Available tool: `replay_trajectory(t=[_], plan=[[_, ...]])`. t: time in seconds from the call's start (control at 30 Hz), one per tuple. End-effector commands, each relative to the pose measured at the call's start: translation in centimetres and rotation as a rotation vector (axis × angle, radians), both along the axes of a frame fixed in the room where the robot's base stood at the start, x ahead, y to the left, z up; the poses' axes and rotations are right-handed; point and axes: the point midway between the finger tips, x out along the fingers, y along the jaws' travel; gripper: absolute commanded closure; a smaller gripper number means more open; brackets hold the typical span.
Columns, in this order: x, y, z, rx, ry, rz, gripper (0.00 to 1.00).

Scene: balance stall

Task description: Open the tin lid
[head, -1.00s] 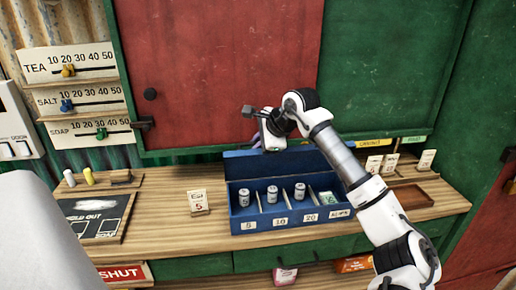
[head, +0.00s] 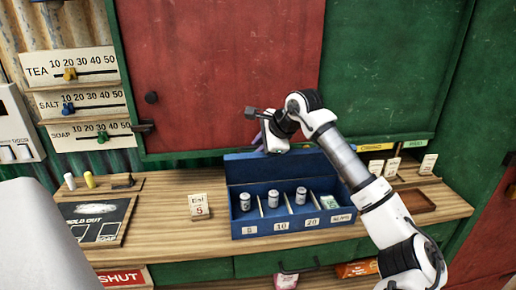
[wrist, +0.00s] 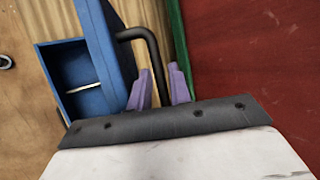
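The blue tin (head: 240,232) stands on the wooden counter. Its lid (head: 250,172) is raised and stands up along the tin's back edge. In the wrist view the tin (wrist: 70,100) is at the left, with the lid (wrist: 103,50) beside it. A dark bent handle (wrist: 152,45) sticks out from the lid. My gripper (wrist: 160,70) has its purple fingers close on both sides of this handle, shut on it. In the head view my gripper (head: 259,144) is just behind and above the lid, and its fingertips are partly hidden.
The tin's compartments hold small canisters (head: 273,198) and a pale green packet (head: 328,200). A card (head: 199,206) stands left of the tin; several more cards and a brown tray (head: 416,201) are at the right. The red shutter panel (head: 220,70) rises close behind my gripper.

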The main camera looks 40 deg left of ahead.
Motion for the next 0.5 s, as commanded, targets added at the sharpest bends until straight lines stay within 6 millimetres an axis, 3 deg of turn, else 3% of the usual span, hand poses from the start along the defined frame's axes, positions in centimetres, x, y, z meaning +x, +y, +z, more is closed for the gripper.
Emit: replay_trajectory(t=[0.5], plan=[[-0.5,-7.1,7.9,0.001,-0.003,-0.003,0.8]])
